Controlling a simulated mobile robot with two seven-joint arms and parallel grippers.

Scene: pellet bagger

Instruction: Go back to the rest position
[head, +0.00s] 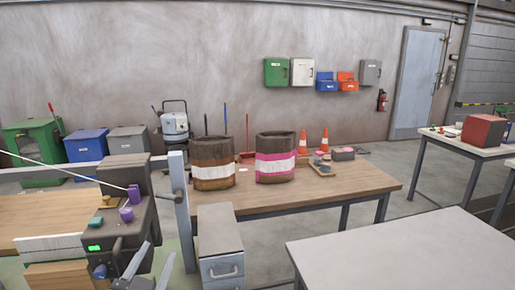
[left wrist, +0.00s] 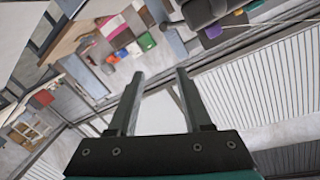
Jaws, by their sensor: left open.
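My left gripper (head: 158,252) shows at the bottom left of the head view, in front of the dark grey bagging machine (head: 125,205). Its two grey fingers point up and stand apart. In the left wrist view the same gripper (left wrist: 160,78) is open with nothing between its fingers. The view there is tilted, with the machine's dark part at the top. My right gripper is not in view.
A wooden table (head: 330,189) holds a brown-and-white bag (head: 212,170) and a pink-and-white bag (head: 275,168). A grey cabinet (head: 219,240) stands beside the machine. A bare pale table (head: 420,250) fills the lower right. Open floor lies behind it.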

